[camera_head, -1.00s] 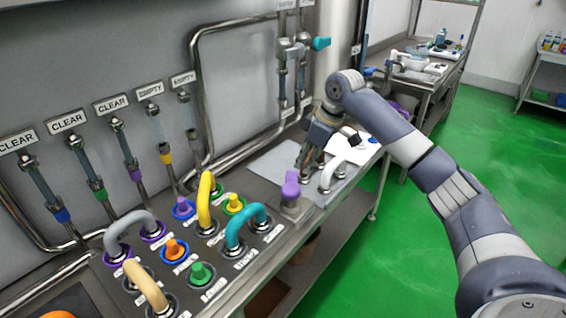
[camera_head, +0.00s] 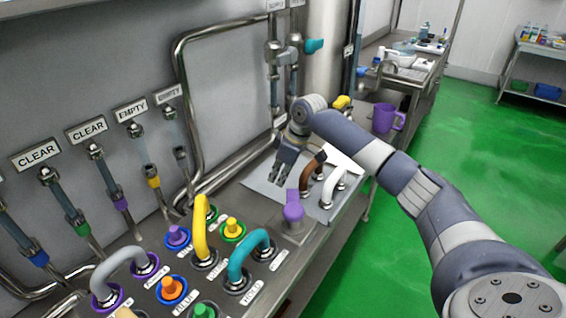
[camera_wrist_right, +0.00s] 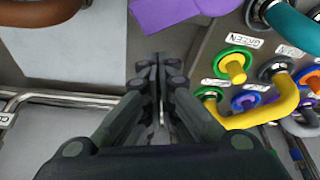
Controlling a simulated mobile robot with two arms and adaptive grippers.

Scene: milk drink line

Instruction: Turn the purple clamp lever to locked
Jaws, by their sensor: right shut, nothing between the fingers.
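The purple clamp lever (camera_head: 293,206) stands on the steel bench, at the near edge of the grey mat, right of the teal hose loop. In the right wrist view the purple lever (camera_wrist_right: 175,14) shows at the top, beyond the fingertips and partly cut off by the frame edge. My right gripper (camera_head: 280,177) points down over the mat, behind and slightly left of the lever, apart from it. Its fingers are together and empty; in the right wrist view the closed fingertips (camera_wrist_right: 158,65) show in the middle. My left gripper is not in view.
A yellow hose loop (camera_head: 201,235) and a teal hose loop (camera_head: 241,256) stand left of the lever among coloured plugs. Brown (camera_head: 309,178) and white (camera_head: 331,186) curved pieces stand to its right. A purple mug (camera_head: 386,120) is farther back. Pipes run along the wall.

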